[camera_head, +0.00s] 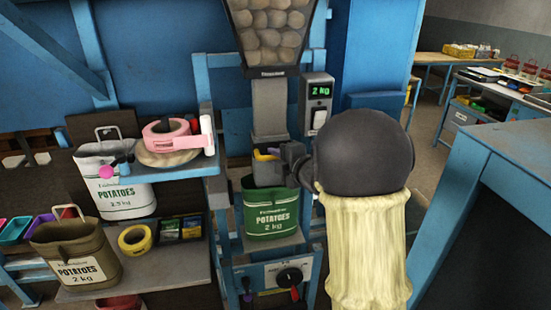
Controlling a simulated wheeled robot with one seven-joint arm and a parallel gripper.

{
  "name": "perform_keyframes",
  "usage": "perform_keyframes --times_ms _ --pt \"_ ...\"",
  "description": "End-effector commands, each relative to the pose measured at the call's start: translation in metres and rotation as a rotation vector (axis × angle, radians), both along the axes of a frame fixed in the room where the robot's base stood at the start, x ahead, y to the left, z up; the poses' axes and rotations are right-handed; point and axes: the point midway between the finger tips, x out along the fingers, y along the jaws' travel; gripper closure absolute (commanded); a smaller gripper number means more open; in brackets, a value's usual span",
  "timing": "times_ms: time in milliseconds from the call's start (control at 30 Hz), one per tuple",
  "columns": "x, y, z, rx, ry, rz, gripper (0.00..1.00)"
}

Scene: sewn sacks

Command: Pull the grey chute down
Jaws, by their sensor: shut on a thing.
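The grey chute (269,108) hangs under the hopper of potatoes (270,30) in the middle of the picture. Its lower part reaches down to the mouth of the green sack (271,212), marked "POTATOES 2 kg". My gripper (279,156) is at the chute's lower end, just above the sack's mouth, and is shut on the chute. A small yellow piece shows beside the jaws. My arm comes in from the right and hides what lies behind it. The fingertips are small and dark, so the exact grip is hard to see.
A scale display (319,90) reading "2 kg" is right of the chute. On the left, a blue shelf (180,166) holds pink tape (166,127). A white sack (120,190), an olive sack (77,250) and yellow tape (134,238) stand left. A control panel (268,276) is below.

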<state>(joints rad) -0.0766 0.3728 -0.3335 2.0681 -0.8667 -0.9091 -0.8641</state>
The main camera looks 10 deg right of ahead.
Motion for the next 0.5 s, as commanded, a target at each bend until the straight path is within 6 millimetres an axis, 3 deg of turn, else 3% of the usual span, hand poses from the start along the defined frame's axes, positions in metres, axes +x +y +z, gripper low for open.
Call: perform_keyframes --times_ms 500 --pt "-0.0010 -0.0002 -0.0110 -0.002 0.009 -0.001 1.00"
